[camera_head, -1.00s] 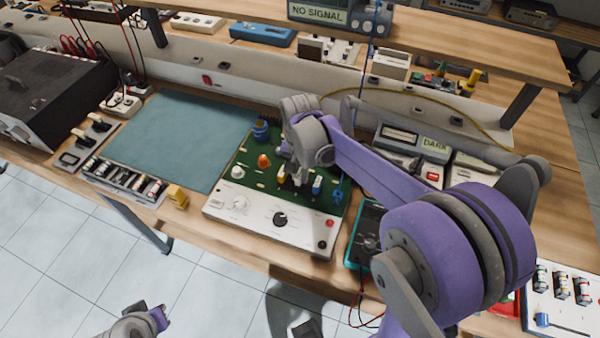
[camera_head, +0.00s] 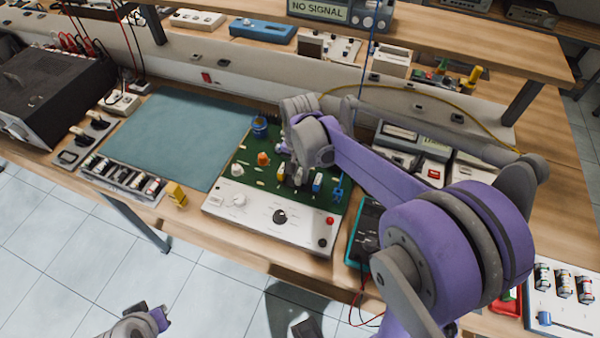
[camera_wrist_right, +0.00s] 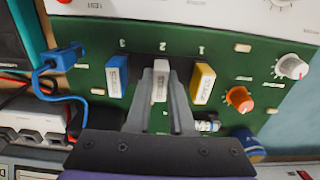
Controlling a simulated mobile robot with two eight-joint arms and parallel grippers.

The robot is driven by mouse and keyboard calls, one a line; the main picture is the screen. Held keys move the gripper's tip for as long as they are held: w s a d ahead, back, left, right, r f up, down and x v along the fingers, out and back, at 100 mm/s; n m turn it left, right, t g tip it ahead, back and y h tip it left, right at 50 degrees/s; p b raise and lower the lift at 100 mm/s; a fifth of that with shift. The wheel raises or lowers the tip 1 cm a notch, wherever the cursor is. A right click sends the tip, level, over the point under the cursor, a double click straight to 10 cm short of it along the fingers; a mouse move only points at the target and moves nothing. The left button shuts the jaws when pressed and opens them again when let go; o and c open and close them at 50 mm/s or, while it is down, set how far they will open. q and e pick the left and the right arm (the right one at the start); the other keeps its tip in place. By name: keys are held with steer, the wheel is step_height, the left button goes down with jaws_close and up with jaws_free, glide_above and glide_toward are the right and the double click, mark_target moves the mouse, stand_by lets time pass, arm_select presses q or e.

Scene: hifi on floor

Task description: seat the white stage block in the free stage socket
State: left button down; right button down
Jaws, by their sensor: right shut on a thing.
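The white stage block (camera_wrist_right: 160,84) is between the fingers of my right gripper (camera_wrist_right: 162,92), which is shut on it. It is at the dark socket area (camera_wrist_right: 150,62) by the printed 2 on the green board (camera_wrist_right: 90,58). How deep it sits I cannot tell. A blue block (camera_wrist_right: 117,80) stands by the 3 and a yellow block (camera_wrist_right: 203,82) by the 1. In the head view my right gripper (camera_head: 296,178) is over the board, beside the blue block (camera_head: 317,183), and hides the white block. My left gripper (camera_head: 150,316) is at the bottom left, away from the bench.
A blue plug with cable (camera_wrist_right: 66,55) stands beside the blue block. An orange knob (camera_wrist_right: 239,98) and a white knob (camera_wrist_right: 291,66) are past the yellow block. A teal mat (camera_head: 180,135) lies left of the board, mostly clear. A multimeter (camera_head: 365,235) is right.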

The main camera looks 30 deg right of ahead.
stand_by(0.3)
steer(key=c, duration=0.7)
jaws_free()
step_height(320, 180, up, 11)
steer(key=shift+f+p, duration=0.15)
steer(key=shift+p, duration=0.25)
steer(key=s+a+f+n+t, duration=0.1)
steer(key=s+a+f+n, duration=0.1)
steer(key=s, duration=0.3)
steer(key=s+a+f+n+t+p, duration=0.1)
steer(key=s+a+f+n+t, duration=0.1)
steer(key=s+n, duration=0.2)
steer(key=s+a+f+n+t, duration=0.2)
steer(key=s+n, duration=0.2)
steer(key=s, duration=0.2)
steer(key=shift+s+a+f, duration=0.3)
steer(key=shift+a+f, duration=0.05)
steer(key=shift+f, duration=0.05)
